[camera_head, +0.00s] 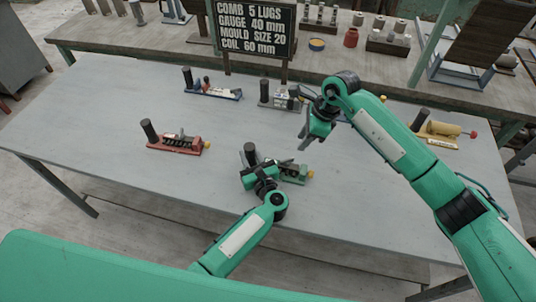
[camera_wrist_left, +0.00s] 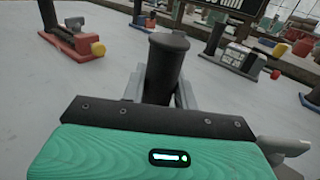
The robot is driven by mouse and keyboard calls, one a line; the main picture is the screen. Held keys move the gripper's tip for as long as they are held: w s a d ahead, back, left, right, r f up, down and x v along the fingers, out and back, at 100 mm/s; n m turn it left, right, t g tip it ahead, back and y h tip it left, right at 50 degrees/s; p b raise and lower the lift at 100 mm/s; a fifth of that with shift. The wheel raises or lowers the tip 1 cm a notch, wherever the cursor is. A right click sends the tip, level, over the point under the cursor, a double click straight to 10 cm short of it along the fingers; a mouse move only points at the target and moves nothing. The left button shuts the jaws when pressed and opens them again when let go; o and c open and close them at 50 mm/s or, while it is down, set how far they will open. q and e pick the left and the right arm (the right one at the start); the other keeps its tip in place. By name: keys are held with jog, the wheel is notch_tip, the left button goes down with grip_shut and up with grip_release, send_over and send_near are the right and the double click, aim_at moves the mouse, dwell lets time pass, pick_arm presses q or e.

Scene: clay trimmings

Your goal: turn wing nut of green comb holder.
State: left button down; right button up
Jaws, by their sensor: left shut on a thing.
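The green comb holder (camera_head: 294,172) lies on the grey table near its front, with a small yellow piece at its right end. I cannot make out its wing nut at this size. My left gripper (camera_head: 250,164) is at the holder's left end, shut on its upright black post (camera_head: 250,151). The left wrist view shows the post (camera_wrist_left: 166,66) standing between the two grey fingers. My right gripper (camera_head: 305,135) is above the table, behind and above the green holder; its fingers look apart and empty. My left gripper hides part of the holder.
A red comb holder (camera_head: 178,143) stands to the left, a blue one (camera_head: 214,91) and a grey one (camera_head: 277,96) behind, a yellow one (camera_head: 440,130) at the right. A sign (camera_head: 252,30) stands at the back. The front left tabletop (camera_head: 90,120) is clear.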

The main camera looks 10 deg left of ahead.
aim_at(288, 159)
jog(key=a+f+n, duration=0.1)
jog(key=f, duration=0.2)
jog(key=a+f+n+g, duration=0.1)
jog(key=f+n, duration=0.1)
jog(key=f, duration=0.1)
jog(key=a+f+n, duration=0.1)
jog(key=f+n, duration=0.1)
jog(key=f, duration=0.1)
jog(key=shift+a+f+g, duration=0.1)
jog(key=shift+a+g, duration=0.15)
jog(key=shift+g, duration=0.15)
jog(key=shift+c, duration=0.4)
grip_shut()
